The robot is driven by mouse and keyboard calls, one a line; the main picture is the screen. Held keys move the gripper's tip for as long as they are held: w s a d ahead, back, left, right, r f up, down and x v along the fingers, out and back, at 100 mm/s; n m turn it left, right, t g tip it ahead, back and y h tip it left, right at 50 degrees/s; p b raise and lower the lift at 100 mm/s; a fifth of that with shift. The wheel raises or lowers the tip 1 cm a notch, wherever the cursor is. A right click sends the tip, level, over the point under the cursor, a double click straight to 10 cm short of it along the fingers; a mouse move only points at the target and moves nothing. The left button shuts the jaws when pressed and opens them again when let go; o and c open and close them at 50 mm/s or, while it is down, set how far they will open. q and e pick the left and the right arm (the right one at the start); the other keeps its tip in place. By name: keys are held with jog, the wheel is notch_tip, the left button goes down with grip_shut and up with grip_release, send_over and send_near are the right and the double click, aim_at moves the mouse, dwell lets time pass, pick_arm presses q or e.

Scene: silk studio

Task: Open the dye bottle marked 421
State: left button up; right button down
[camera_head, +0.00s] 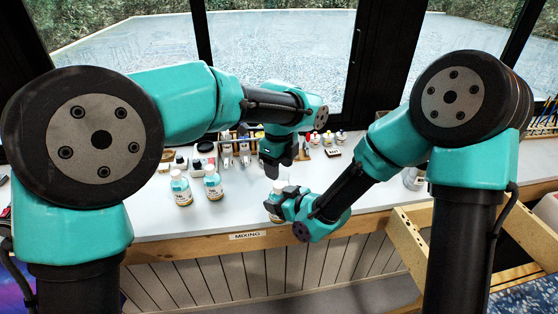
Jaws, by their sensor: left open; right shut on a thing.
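A dye bottle with a pale top (279,186) stands near the front edge of the table. My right gripper (283,207) is shut on this bottle and hides much of its body and label. My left gripper (275,172) is open and points down just above the bottle's top. I cannot tell whether it touches the top. Two similar bottles with amber contents, one on the left (181,190) and one beside it (213,186), stand apart from my grippers. The numbers on the labels are too small to read, so I cannot tell which is 421.
The white table (225,222) has a wooden front edge with a "MIXING" sign (247,236). Small bottles and tools stand along the back. An open wooden drawer (408,240) is at the right. The table is clear between the left bottles and the held one.

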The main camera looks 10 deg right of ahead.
aim_at(279, 184)
pick_arm(q)
jog(key=shift+f, duration=3.15)
jog(key=c, duration=0.9)
jog(key=o, duration=1)
jog(key=shift+c, duration=0.2)
jog(key=shift+r, duration=0.15)
jog(key=shift+r, duration=2.1)
